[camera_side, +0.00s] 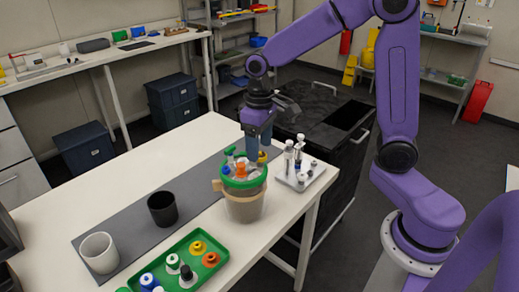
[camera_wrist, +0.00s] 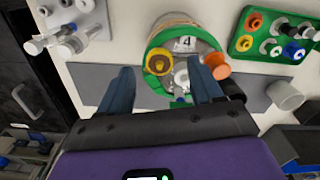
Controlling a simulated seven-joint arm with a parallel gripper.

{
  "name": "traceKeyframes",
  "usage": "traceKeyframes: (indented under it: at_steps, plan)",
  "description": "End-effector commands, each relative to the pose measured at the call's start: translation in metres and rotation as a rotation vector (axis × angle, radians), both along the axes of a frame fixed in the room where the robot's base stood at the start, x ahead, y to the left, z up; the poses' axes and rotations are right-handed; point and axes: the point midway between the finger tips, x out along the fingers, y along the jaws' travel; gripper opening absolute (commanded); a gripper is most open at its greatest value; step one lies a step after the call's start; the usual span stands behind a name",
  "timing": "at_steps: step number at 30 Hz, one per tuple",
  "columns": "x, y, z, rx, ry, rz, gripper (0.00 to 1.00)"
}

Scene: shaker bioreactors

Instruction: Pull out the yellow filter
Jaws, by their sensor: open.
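The yellow filter (camera_side: 262,157) stands on the green-rimmed lid (camera_side: 245,183) of the shaker vessel (camera_side: 245,207), at its right side in the side view. In the wrist view the yellow filter (camera_wrist: 158,64) shows as a yellow ring with a dark centre. An orange part (camera_wrist: 217,66) and a clear part sit on the same lid. My gripper (camera_side: 259,158) is open above the vessel with its blue fingers pointing down. In the wrist view the fingertips (camera_wrist: 160,65) lie on either side of the filter, apart from each other. Whether they touch it cannot be told.
A metal rack (camera_side: 301,178) with upright vials stands right of the vessel. A green tray (camera_side: 178,260) of coloured caps, a black cup (camera_side: 162,208) and a light grey cup (camera_side: 99,252) stand to the left. The white table's left back (camera_side: 110,180) is clear.

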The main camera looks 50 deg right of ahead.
Motion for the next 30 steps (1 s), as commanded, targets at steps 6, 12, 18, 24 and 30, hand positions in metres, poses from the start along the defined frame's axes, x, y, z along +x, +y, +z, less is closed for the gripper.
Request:
traceKeyframes:
  at_steps: [6,12,18,24,30]
  plan:
    - [0.0,0.0,-0.018,0.0,0.0,-0.001,0.65]
    - [0.0,0.0,-0.021,0.0,-0.001,-0.001,0.65]
    - [0.0,0.0,-0.02,0.0,-0.001,0.0,0.49]
    - [0.0,0.0,-0.02,0.0,-0.001,0.0,0.02]
    - [0.0,0.0,-0.02,0.001,-0.002,0.0,0.02]
